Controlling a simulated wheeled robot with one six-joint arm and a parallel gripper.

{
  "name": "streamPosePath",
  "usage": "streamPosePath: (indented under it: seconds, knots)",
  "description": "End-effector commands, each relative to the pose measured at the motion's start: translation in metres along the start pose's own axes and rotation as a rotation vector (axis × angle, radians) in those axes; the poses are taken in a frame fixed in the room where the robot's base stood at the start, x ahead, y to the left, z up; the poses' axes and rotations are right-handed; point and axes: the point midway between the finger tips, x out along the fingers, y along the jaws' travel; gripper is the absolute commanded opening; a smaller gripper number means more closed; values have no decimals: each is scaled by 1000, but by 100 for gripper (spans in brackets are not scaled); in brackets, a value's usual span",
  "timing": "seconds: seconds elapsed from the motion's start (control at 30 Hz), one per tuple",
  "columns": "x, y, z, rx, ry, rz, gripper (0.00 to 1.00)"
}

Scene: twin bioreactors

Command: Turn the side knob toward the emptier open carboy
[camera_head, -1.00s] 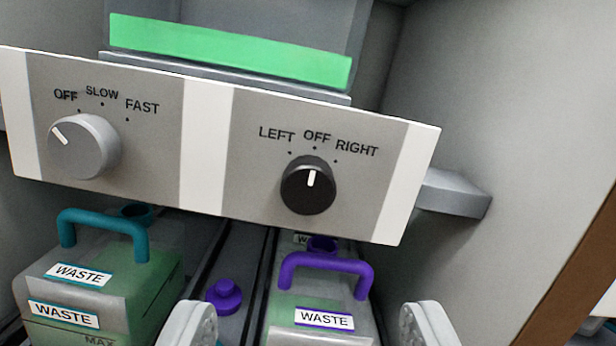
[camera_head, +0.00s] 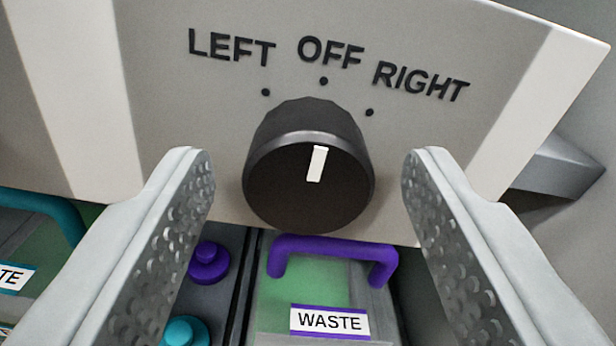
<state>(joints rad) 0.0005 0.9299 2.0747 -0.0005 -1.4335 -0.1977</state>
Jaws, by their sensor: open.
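The black side knob (camera_head: 270,190) is on the grey panel under the labels LEFT, OFF and RIGHT. Its white pointer is aimed up at the OFF dot. My gripper (camera_head: 308,165) is open, with one finger on each side of the knob and a gap on both sides. The purple-handled waste carboy (camera_head: 335,245) stands below the knob, its top partly green, its liquid level not readable here. The teal-handled waste carboy (camera_head: 45,205) shows only in part at the left edge. Its level is hidden too.
A purple cap (camera_head: 208,263) and a teal cap (camera_head: 185,332) lie between the carboys. A grey ledge (camera_head: 560,165) juts out behind the panel at right. The panel (camera_head: 60,90) with its white strips fills the upper view.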

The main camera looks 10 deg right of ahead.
Motion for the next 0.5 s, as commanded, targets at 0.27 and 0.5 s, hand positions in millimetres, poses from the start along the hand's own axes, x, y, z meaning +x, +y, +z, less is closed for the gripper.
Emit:
streamPosePath:
  seconds: [0.27,0.5]
  knots:
    - [0,0,0,0,0,0,22]
    - [0,0,0,7,0,0,11]
